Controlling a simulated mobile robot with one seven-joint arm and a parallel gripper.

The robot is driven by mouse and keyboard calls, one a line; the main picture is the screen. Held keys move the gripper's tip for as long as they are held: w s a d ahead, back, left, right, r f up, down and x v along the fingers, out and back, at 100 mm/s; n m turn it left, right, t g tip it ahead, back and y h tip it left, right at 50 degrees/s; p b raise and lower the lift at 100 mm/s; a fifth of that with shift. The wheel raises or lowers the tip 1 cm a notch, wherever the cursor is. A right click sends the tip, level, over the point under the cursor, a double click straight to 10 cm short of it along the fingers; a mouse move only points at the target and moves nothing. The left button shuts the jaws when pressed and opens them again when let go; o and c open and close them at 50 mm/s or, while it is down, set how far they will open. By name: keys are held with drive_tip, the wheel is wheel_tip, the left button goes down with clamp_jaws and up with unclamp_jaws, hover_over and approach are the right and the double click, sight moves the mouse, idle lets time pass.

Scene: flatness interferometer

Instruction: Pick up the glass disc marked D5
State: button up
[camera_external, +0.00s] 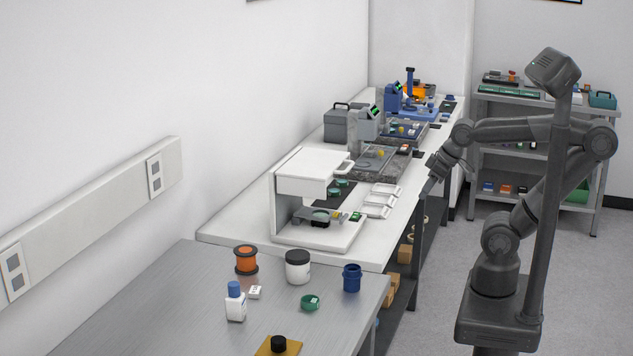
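My gripper (428,189) hangs at the front edge of the white bench (235,226), to the right of the small white trays (382,200). It is small and dark here, and I cannot tell whether its fingers are apart. A white instrument (308,173) with an overhanging head stands at the near end of the bench. A small round piece (320,216) sits on its stage. Dark mats with small green round pieces (341,183) lie behind it. No D5 marking is readable, so I cannot tell which piece is that disc.
Other instruments crowd the bench's far end. Grey shelving (545,112) stands behind my arm. The right floor is open.

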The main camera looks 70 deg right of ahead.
drive_tip(key=shift+o, duration=0.2)
drive_tip(key=o, duration=0.7)
drive_tip(key=w+a+r+n+g, duration=0.2)
drive_tip(key=w+a+r+n, duration=0.1)
drive_tip(key=w+a+n, duration=0.65)
drive_tip(key=n+g, duration=0.4)
drive_tip(key=n, duration=2.1)
hover_over(311, 300)
drive_tip(key=f, duration=1.5)
drive_tip(key=shift+w+f, duration=0.35)
drive_tip(key=shift+w, duration=0.05)
drive_tip(key=shift+s+d+f, duration=0.1)
drive_tip(key=shift+s+f, duration=0.05)
drive_tip(key=shift+f, duration=1.4)
drive_tip(key=shift+s+f, duration=0.15)
drive_tip(key=shift+f, duration=1.4)
